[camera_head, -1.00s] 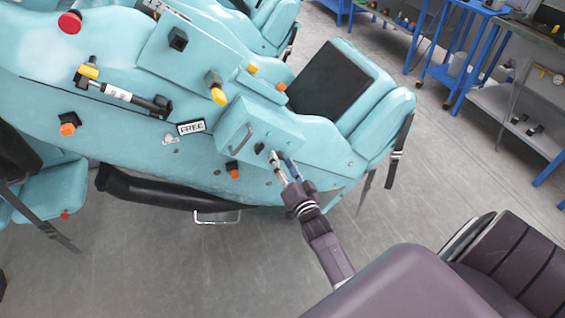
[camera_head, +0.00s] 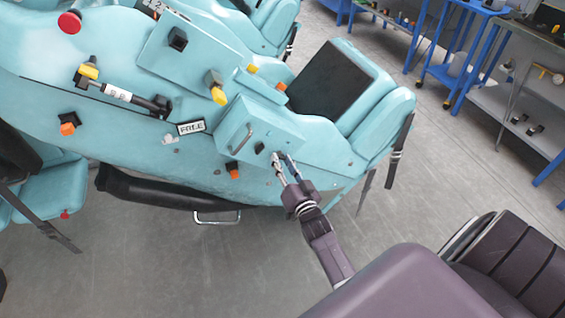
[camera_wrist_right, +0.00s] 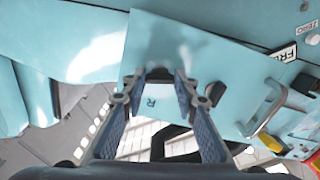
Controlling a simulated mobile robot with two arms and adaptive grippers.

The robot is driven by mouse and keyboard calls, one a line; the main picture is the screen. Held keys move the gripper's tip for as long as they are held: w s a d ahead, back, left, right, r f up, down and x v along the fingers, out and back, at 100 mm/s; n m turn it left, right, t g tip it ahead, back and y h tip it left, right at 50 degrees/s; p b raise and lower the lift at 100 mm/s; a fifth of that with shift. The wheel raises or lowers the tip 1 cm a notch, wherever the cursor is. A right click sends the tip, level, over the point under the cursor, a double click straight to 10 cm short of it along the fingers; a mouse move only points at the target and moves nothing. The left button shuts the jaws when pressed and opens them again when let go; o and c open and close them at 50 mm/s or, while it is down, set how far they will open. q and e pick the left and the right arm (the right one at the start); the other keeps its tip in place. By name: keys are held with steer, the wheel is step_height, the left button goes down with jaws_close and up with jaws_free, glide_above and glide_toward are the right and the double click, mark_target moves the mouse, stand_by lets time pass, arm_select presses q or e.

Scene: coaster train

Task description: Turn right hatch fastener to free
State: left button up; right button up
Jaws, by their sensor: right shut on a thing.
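The teal hatch (camera_head: 268,128) is a raised panel with a metal handle (camera_head: 240,139) on the side of the train car. My right gripper (camera_head: 283,157) is at the hatch's lower right corner, shut on the right hatch fastener. In the right wrist view, the dark fastener (camera_wrist_right: 159,76) is between the fingertips of my right gripper (camera_wrist_right: 160,82), mostly in shadow. A small "R" mark (camera_wrist_right: 151,102) shows just below it. The fastener's exact angle is hard to tell. My left gripper is not in view.
A "FREE" plate (camera_head: 191,127) is left of the hatch. Yellow and orange knobs and a lever (camera_head: 120,95) stick out from the car body. Blue carts (camera_head: 470,60) stand at the back right. The grey floor is open.

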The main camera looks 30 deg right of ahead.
steer(key=n, duration=0.7)
steer(key=shift+b, duration=0.3)
steer(key=shift+d+n+b, duration=0.1)
steer(key=shift+n+b, duration=0.65)
steer(key=shift+n, duration=3.25)
steer(key=o, duration=1.2)
steer(key=shift+c, duration=0.2)
steer(key=shift+s, duration=0.1)
